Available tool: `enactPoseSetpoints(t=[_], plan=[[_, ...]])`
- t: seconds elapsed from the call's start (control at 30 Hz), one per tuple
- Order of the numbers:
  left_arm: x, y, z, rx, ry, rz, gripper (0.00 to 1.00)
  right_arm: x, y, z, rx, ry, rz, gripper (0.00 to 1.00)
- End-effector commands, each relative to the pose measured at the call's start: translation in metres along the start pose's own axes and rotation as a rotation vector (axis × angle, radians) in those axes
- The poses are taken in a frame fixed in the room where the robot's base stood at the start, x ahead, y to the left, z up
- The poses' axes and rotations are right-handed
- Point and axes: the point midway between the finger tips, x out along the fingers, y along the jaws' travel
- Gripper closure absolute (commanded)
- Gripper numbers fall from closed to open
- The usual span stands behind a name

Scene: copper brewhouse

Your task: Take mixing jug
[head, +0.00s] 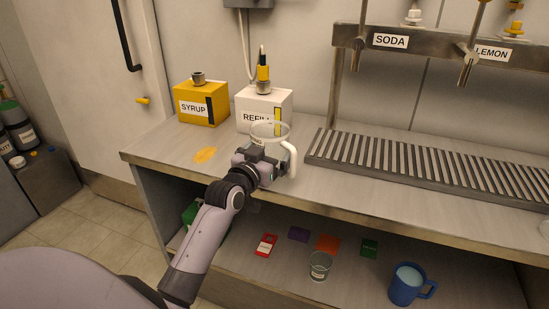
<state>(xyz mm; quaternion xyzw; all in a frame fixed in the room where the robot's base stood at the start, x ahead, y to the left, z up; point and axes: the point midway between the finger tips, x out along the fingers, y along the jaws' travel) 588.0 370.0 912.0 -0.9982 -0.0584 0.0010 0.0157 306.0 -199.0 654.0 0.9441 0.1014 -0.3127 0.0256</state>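The mixing jug (270,131) is clear, with a pale rim and a white handle (291,158) on its right side. It is upright at the front part of the counter, in front of the white REFILL box. My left gripper (262,158) is right at the jug, in front of its lower body and left of the handle. The gripper hides the jug's lower part. I cannot tell whether its fingers are closed on the jug, or whether the jug's base touches the counter. My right gripper is not in view.
A yellow SYRUP box (201,107) and the white REFILL box (277,98) stand behind. A drip grate (400,160) lies right, under SODA and LEMON taps. The shelf below holds a glass (319,267), a blue mug (407,287) and small packets. An orange-yellow spill (205,154) marks the counter.

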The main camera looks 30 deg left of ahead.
Motion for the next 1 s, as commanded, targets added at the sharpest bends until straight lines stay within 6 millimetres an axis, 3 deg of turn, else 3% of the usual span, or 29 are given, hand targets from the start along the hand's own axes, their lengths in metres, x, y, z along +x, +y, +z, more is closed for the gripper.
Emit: enactPoseSetpoints(t=[0.1,0.2,0.23,0.67,0.83,1.0], plan=[[0.0,0.0,0.0,0.0,0.0,0.0,0.0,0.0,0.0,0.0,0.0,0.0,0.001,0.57],[0.0,0.0,0.0,0.0,0.0,0.0,0.33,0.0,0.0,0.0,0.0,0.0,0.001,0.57],[0.0,0.0,0.0,0.0,0.0,0.0,0.39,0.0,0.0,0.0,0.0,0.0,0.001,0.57],[0.0,0.0,-0.01,-0.001,0.004,0.0,0.39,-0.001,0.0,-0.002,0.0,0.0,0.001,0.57],[0.0,-0.001,-0.035,-0.001,0.007,-0.001,0.39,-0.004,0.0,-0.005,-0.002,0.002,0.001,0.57],[0.0,-0.003,-0.081,0.001,0.011,-0.001,0.39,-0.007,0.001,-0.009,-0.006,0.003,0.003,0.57]])
